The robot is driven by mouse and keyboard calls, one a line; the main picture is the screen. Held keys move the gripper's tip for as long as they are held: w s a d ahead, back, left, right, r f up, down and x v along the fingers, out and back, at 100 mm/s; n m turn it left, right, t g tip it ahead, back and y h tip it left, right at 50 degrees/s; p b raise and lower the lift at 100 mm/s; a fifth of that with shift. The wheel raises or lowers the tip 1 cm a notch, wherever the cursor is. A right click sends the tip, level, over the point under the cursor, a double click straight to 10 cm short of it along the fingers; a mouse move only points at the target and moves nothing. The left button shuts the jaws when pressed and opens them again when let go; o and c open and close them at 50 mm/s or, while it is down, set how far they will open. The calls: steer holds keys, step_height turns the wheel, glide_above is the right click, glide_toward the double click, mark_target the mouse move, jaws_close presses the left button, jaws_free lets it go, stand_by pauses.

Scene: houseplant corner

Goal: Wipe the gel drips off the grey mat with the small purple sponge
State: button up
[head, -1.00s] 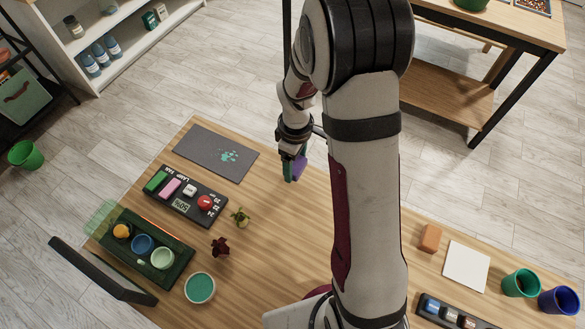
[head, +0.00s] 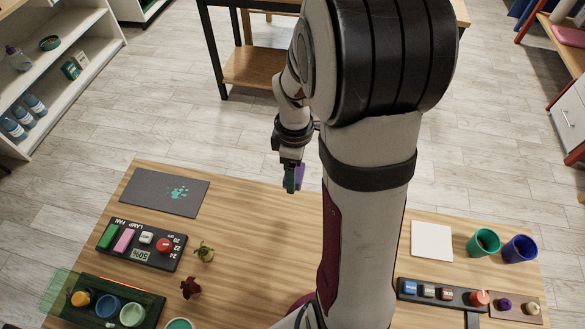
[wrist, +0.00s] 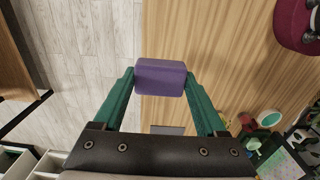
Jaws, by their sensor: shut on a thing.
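The small purple sponge (wrist: 160,77) is held between the green fingers of my gripper (wrist: 158,92) in the wrist view. In the head view my gripper (head: 293,180) points down near the table's far edge, with the sponge (head: 300,174) partly hidden by a finger. The grey mat (head: 150,188) lies at the far left of the table, left of my gripper and apart from it. Several teal gel drips (head: 178,192) are on the mat's right half. A grey strip, likely the mat (wrist: 167,130), shows just past the gripper body in the wrist view.
A black button panel (head: 150,258), two small plants (head: 203,253) (head: 190,287) and a dark green tray (head: 75,316) with pots stand left. A white square (head: 431,241), a green cup (head: 484,243) and a blue cup (head: 519,248) are right. Bare wood lies between mat and gripper.

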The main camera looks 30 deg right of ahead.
steer(key=shift+c, duration=1)
steer(key=shift+w+a, duration=0.1)
steer(key=shift+w, duration=0.05)
steer(key=w+a+n, duration=0.4)
steer(key=w+a, duration=0.4)
steer(key=w, duration=0.1)
steer(key=n, duration=0.5)
glide_above(191, 197)
step_height(191, 197, down, 3)
steer(key=shift+f, duration=3.25)
steer(key=shift+w+a+f, duration=0.4)
steer(key=shift+f, duration=0.3)
steer(key=shift+c, duration=0.5)
steer(key=shift+w+a, duration=2.4)
steer(key=shift+s+d, duration=2.75)
steer(key=shift+d, duration=0.05)
step_height(191, 197, up, 8)
steer(key=shift+r, duration=0.15)
